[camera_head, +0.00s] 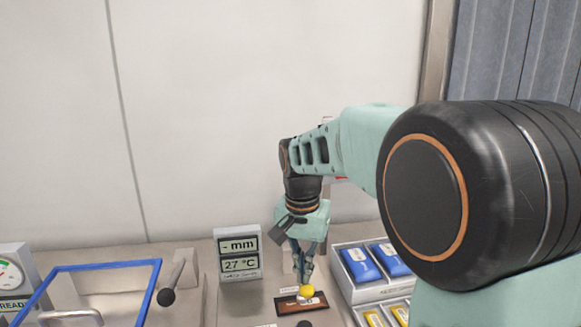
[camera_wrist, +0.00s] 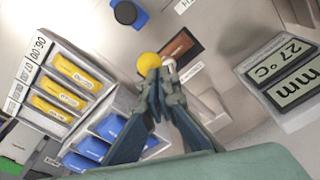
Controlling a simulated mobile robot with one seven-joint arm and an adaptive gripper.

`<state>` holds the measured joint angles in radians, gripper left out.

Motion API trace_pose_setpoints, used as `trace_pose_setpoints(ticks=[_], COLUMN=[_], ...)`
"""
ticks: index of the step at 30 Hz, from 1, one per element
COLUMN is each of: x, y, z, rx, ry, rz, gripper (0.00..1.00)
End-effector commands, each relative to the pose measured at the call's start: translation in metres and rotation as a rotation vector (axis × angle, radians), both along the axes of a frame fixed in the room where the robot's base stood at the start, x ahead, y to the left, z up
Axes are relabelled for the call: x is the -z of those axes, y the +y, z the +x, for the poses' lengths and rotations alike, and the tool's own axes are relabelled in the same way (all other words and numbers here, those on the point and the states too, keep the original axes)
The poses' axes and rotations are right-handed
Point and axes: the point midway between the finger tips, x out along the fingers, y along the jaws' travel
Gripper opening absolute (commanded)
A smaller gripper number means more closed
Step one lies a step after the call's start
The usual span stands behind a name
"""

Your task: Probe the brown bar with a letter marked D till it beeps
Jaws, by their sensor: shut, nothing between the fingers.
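A brown bar (camera_head: 290,306) lies flat on the bench in a dark frame below my gripper. It also shows in the wrist view (camera_wrist: 178,48). A pale patch is on it, but I cannot read a letter. My gripper (camera_head: 304,277) points down over the bar with its fingers together. In the wrist view its fingertips (camera_wrist: 159,73) meet near a yellow ball (camera_wrist: 149,60). The ball (camera_head: 306,291) appears just beyond the tips and hides part of the bar. I cannot tell whether ball and tips touch. A display (camera_head: 239,254) reads "- mm" and "27 °C".
A tray (camera_head: 345,283) with blue and yellow packets stands right of the bar. A blue-rimmed frame (camera_head: 105,266) and a black-knobbed lever (camera_head: 167,297) are at the left. A blue item with a black knob (camera_wrist: 126,13) shows at the wrist view's top. A wall stands behind.

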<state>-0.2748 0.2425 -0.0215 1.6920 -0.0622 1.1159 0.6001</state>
Motion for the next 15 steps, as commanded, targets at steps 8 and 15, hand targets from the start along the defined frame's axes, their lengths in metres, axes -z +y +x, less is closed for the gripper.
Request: trace_pose_setpoints(ticks=[8,15], x=[-0.008,-0.032], y=[-0.002,-0.002], z=[0.003,0.012], rx=[0.002,0.002], ry=[-0.007,-0.009], rz=[-0.001,-0.002], gripper=[0.00,0.00])
